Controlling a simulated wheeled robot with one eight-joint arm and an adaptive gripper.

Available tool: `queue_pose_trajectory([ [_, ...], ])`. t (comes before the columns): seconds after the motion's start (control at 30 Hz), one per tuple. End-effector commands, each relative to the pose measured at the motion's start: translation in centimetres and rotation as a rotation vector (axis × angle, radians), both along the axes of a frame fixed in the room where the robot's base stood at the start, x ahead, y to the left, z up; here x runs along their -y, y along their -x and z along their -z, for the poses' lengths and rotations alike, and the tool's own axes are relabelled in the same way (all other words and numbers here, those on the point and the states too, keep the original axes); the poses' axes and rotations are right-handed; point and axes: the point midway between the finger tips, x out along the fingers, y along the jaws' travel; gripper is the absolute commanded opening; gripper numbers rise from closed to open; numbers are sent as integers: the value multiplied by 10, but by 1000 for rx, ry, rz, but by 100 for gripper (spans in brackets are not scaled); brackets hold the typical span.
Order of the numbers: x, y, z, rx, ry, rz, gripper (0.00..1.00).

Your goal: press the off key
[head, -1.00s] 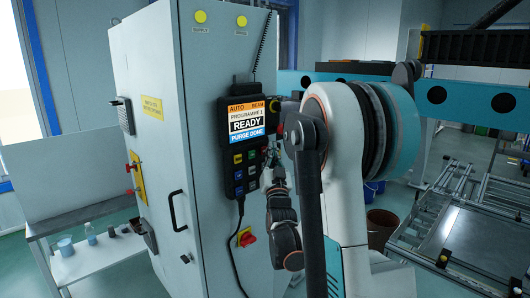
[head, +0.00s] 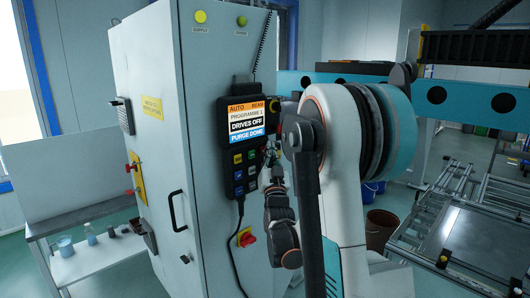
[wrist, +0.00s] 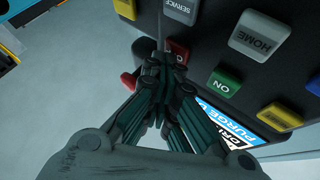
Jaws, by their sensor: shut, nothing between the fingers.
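The control pendant (head: 228,171) hangs on the grey cabinet in the head view. Its screen (head: 246,125) reads "DRIVES OFF" and "PURGE DONE". In the wrist view the red off key (wrist: 178,50) is partly hidden behind my fingers; only an "O" shows on it. My gripper (wrist: 163,54) is shut and empty, its fingertips at the red key. I cannot tell whether they touch it. In the head view my gripper (head: 275,172) is small beside the pendant's right edge. The green on key (wrist: 223,82) is to the right of the red key in the wrist view.
A grey home key (wrist: 260,35), a service key (wrist: 181,11) and yellow keys (wrist: 280,117) are close around. On the cabinet (head: 165,70), the supply lamp (head: 200,17) is bright yellow and the second lamp (head: 242,20) is dull. A red rotary switch (head: 247,239) is below.

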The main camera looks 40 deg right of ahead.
Motion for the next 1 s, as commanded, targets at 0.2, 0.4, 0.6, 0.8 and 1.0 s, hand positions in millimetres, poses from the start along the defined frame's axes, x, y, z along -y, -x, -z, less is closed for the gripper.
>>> queue_pose_trajectory([
  [0.2,1,6,0,0,1,0,0],
  [0.4,1,16,0,0,1,0,0],
  [0.6,1,17,0,0,0,0,0],
  [0.8,2,20,0,0,1,0,0],
  [1.0,3,37,1,0,0,1,0],
])
